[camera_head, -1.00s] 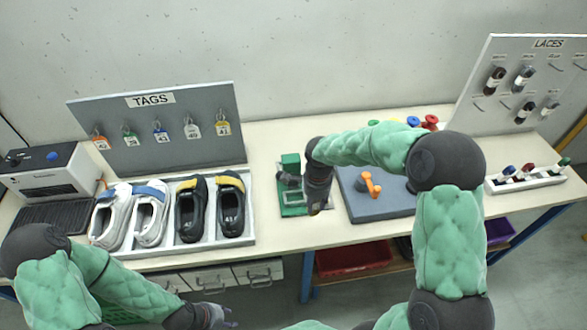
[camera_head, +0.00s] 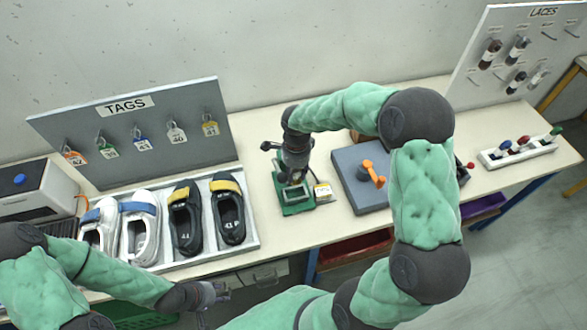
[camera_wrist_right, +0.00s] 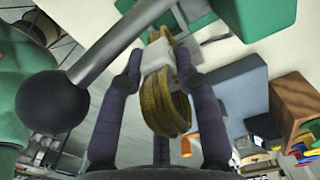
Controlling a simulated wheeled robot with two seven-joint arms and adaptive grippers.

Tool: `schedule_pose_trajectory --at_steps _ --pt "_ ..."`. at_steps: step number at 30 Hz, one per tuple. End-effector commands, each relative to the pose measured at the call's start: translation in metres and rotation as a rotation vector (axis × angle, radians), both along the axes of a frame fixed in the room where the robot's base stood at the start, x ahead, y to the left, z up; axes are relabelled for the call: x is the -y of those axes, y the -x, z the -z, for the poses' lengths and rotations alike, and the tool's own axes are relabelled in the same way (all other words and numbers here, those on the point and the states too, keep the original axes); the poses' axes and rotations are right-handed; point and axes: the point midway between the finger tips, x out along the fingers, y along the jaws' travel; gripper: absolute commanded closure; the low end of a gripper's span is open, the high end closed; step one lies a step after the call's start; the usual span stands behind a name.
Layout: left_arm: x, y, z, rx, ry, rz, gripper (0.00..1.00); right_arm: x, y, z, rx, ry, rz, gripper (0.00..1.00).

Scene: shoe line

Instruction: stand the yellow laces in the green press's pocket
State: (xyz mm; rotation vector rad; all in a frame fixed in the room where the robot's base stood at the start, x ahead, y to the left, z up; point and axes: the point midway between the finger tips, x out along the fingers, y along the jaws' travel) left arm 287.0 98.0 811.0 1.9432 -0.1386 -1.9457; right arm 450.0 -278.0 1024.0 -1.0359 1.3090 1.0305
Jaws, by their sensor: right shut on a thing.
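The green press (camera_head: 296,208) stands on the bench in the middle of the head view; its green body also shows in the right wrist view (camera_wrist_right: 255,25). My right gripper (camera_head: 294,178) is over the press, covering much of it. In the right wrist view my right gripper (camera_wrist_right: 165,75) is shut on the yellow laces (camera_wrist_right: 165,100), a coiled bundle with a white band. The press's lever with a black ball knob (camera_wrist_right: 50,102) crosses close beside the fingers. The pocket is not clearly visible. My left gripper (camera_head: 207,293) is empty by the bench's front edge; its opening is unclear.
A small white and yellow card (camera_head: 323,192) lies right of the press. The shoe tray (camera_head: 253,243) is to the left.

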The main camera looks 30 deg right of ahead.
Motion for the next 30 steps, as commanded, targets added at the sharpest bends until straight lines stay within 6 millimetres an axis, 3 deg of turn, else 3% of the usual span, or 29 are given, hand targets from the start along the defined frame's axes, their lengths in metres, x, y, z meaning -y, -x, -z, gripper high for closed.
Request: schedule_pose_trajectory --at_steps 30 --pt "0.0 0.0 0.035 0.0 0.0 0.0 0.6 0.0 0.0 0.058 0.0 0.0 0.0 0.92"
